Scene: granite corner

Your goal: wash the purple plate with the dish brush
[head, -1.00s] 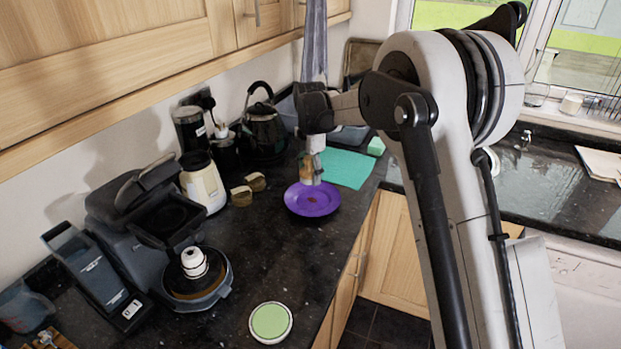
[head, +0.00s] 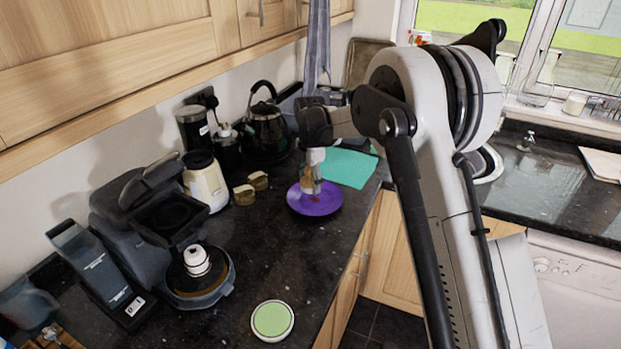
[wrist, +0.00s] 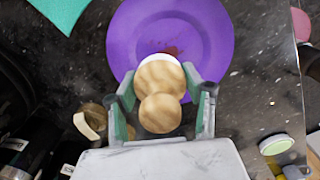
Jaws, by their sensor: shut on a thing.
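The purple plate (head: 325,204) lies flat on the dark counter, with a reddish-brown stain near its middle. It also shows in the wrist view (wrist: 215,35), stain included. My gripper (wrist: 162,92) is shut on the dish brush (wrist: 160,110), whose round wooden parts and a white rim show between the fingers. In the head view my gripper (head: 315,157) is over the plate's upper left part, with the brush (head: 309,180) pointing down. The brush's lower end overlaps the plate; whether it touches the surface I cannot tell.
A teal cloth (head: 347,168) lies just behind the plate. A green-topped round item (head: 272,320) is in front. The counter's edge is close on the plate's right.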

